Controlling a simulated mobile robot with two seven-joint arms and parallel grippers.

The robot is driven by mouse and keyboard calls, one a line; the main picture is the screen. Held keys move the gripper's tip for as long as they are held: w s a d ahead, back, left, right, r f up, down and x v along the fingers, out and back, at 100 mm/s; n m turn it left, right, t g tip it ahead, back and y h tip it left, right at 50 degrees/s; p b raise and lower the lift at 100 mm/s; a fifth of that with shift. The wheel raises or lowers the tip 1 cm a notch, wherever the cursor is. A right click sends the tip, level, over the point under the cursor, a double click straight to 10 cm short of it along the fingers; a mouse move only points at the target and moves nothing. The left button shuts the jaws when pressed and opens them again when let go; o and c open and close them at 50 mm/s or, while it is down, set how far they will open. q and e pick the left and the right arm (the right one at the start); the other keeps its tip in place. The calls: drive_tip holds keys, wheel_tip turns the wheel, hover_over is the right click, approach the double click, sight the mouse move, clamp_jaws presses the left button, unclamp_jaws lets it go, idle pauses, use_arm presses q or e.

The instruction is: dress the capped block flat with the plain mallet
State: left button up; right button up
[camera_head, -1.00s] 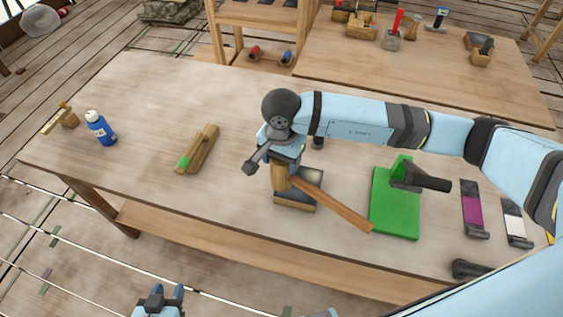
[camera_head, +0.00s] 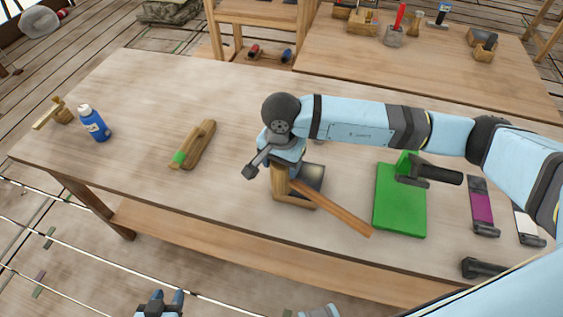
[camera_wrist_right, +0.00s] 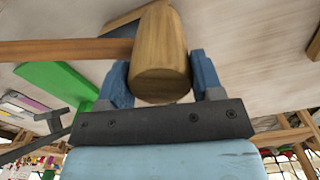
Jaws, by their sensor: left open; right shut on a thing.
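A plain wooden mallet is held in my right gripper (camera_head: 281,162). Its handle (camera_head: 335,209) slants down to the right in the head view. In the right wrist view its round wooden head (camera_wrist_right: 161,58) sits between the two blue fingers (camera_wrist_right: 160,85) and the handle runs off left. A squarish wooden block with a dark grey top (camera_head: 314,178), which looks like the capped block, stands on the table beneath and behind the mallet head. The mallet and arm hide part of it, and I cannot tell whether they touch. My left gripper (camera_head: 161,298) is open and empty below the table's front edge.
A green mat (camera_head: 400,215) with a black-handled tool (camera_head: 433,174) lies right of the block. A purple-faced tool (camera_head: 482,207) lies farther right.

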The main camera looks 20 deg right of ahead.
drive_tip(key=shift+w, duration=0.1)
drive_tip(key=shift+r, duration=0.15)
drive_tip(key=shift+r, duration=0.25)
drive_tip(key=shift+r+p, duration=0.6)
drive_tip(key=shift+r, duration=1.2)
drive_tip(key=shift+r, duration=0.1)
